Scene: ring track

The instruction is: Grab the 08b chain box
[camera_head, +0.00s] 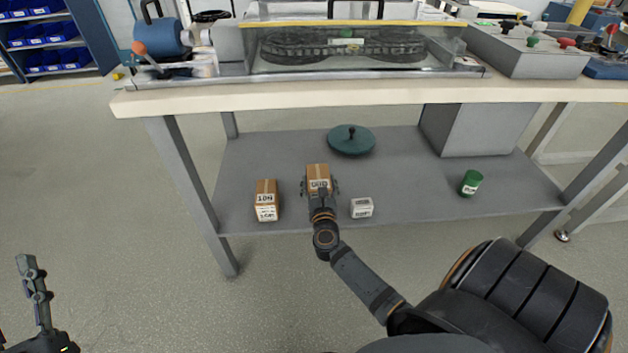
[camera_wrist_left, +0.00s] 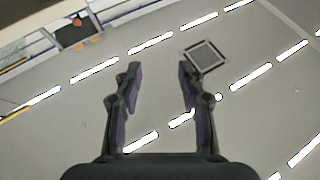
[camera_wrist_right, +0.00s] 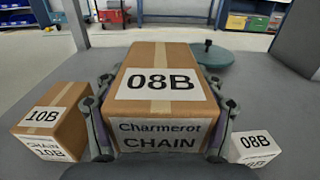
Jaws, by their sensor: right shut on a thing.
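The 08B chain box (camera_wrist_right: 158,88) is a brown carton with tape and white labels reading "08B" and "Charmerot CHAIN" in the right wrist view. It also shows in the head view (camera_head: 318,172), over the lower shelf of the bench. My right gripper (camera_wrist_right: 158,112) has its fingers against both sides of this box, shut on it; it also shows in the head view (camera_head: 319,188). I cannot tell whether the box touches the shelf. My left gripper (camera_wrist_left: 158,70) is open and empty, away from the bench at the lower left of the head view (camera_head: 27,262).
On the grey shelf (camera_head: 395,190), a brown 10B box (camera_head: 267,200) stands left and a small white 08B box (camera_head: 361,208) right. A green can (camera_head: 470,183) and a teal round lid (camera_head: 351,140) stand further off. The bench top (camera_head: 380,93) overhangs the shelf.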

